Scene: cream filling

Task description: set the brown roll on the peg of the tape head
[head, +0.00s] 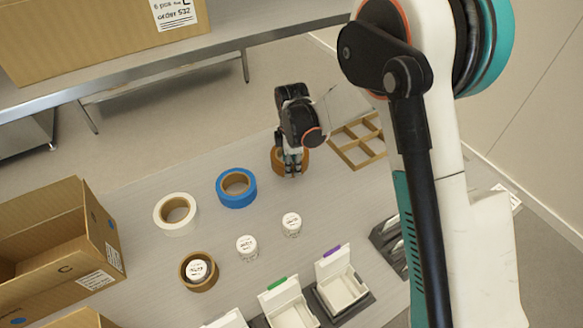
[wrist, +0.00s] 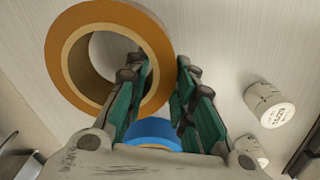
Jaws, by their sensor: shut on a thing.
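The brown roll (head: 276,163), orange-brown on its side, is at my gripper (head: 292,172) towards the back of the grey table. In the wrist view the brown roll (wrist: 72,50) shows large at the upper left. My gripper (wrist: 160,72) is shut on the roll's wall, one finger inside the ring and one outside. In the head view my gripper hides part of the roll, and I cannot tell whether it touches the table. I cannot make out the tape head or its peg in either view.
A blue roll (head: 236,202) and a white roll (head: 161,216) lie left of my gripper. Another brown roll (head: 185,284) surrounds a white jar (head: 198,269). Two jars (head: 246,247) (head: 291,224) stand nearby. A wooden divider (head: 348,146) is to the right; open white boxes (head: 290,311) are in front.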

